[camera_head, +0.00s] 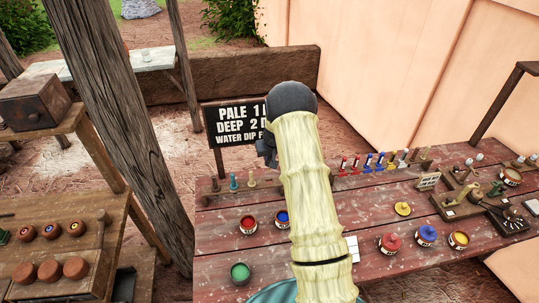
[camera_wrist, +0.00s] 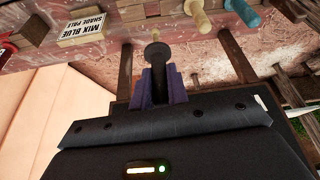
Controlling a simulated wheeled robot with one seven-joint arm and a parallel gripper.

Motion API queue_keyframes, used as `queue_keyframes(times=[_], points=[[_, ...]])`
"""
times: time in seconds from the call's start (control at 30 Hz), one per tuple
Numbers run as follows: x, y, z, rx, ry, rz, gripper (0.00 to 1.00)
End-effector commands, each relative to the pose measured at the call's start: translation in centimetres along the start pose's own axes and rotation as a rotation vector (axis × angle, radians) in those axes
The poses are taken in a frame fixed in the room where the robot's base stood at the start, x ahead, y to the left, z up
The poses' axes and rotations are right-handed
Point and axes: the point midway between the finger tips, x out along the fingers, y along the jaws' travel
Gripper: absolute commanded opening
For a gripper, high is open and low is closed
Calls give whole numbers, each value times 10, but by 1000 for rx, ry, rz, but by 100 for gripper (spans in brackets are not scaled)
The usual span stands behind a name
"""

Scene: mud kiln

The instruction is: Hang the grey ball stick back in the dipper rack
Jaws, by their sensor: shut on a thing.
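My gripper (camera_wrist: 161,78) shows in the wrist view with its two purple fingers shut on the stem of a dark grey stick. The grey ball stick (camera_wrist: 156,51) has a round dark end that pokes out beyond the fingertips. A wooden rail with pegs or sticks (camera_head: 222,191), perhaps the dipper rack, lies along the left back part of the red table. In the wrist view a tan peg (camera_wrist: 198,20) and a teal one (camera_wrist: 241,13) stand off beyond the held stick, apart from it. In the head view my arm hides most of the gripper and the held stick.
The red table (camera_head: 330,205) bears red (camera_head: 248,224), blue (camera_head: 283,218) and green (camera_head: 239,272) pots, and lidded pots to the right. Several coloured sticks (camera_head: 380,162) stand at the back. A black sign (camera_head: 235,125) stands behind; a post (camera_head: 125,120) rises left.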

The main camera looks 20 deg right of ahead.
Motion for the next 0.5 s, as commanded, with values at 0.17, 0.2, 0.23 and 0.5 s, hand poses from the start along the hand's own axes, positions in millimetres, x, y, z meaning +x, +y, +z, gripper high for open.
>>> queue_keyframes(times=[0.17, 0.2, 0.23, 0.5], points=[[19, 0, 8, 1, -1, 0, 0], [23, 0, 10, 1, -1, 0, 0], [26, 0, 11, 1, -1, 0, 0], [46, 0, 19, 0, -1, 0, 0]])
